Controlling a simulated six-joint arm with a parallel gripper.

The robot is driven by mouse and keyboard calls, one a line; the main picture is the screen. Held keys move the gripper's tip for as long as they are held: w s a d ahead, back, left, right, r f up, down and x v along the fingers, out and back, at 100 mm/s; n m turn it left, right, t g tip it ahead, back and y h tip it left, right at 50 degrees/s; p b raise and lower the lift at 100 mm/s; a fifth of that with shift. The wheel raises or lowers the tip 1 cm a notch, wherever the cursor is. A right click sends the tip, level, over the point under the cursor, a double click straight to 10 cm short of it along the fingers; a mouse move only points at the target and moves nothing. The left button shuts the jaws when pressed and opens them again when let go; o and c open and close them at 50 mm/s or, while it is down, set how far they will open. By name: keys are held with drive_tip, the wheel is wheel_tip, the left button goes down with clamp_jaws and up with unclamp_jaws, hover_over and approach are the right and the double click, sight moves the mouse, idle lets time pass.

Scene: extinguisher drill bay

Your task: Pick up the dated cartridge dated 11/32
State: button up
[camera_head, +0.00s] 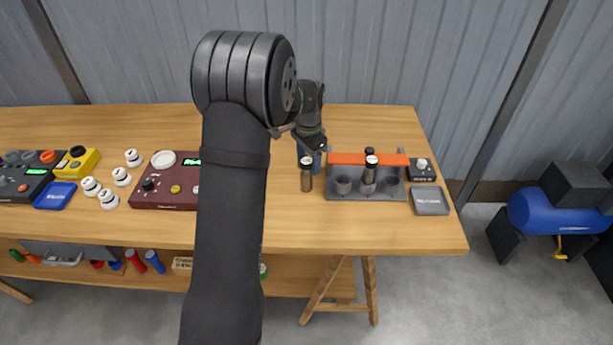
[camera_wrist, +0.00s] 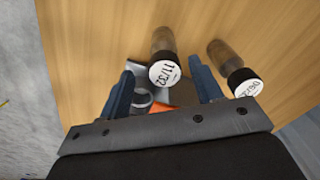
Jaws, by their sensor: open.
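The cartridge dated 11/32 (camera_wrist: 164,42) stands upright on the bench, a brown cylinder with a black cap and white label. It appears to be the lone cartridge left of the rack (camera_head: 307,179) in the head view. My gripper (camera_wrist: 161,70) is open, its blue fingers on either side of that cap in the wrist view, with nothing held. It also shows in the head view (camera_head: 310,155), just above and behind the cartridge. A second cartridge (camera_wrist: 226,56) stands outside the right finger; its date is hard to read. Whether the fingers reach cap height is unclear.
A grey rack (camera_head: 335,194) with an orange bar (camera_head: 345,159) stands close on the right, with a cartridge (camera_head: 370,177) in it. A grey RETURN pad (camera_head: 430,203) lies beyond it. A maroon box (camera_head: 165,198) and several white-topped pieces are at left. The front bench is clear.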

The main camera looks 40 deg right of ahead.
sight(306, 171)
drive_tip(key=shift+w+a+f, duration=0.1)
drive_tip(key=shift+w+f, duration=0.1)
drive_tip(key=shift+f, duration=1.15)
drive_tip(key=shift+w+a+f, duration=0.1)
drive_tip(key=shift+w+f, duration=0.05)
drive_tip(key=shift+f, duration=1.2)
drive_tip(key=shift+d, duration=0.1)
drive_tip(key=c, duration=1.3)
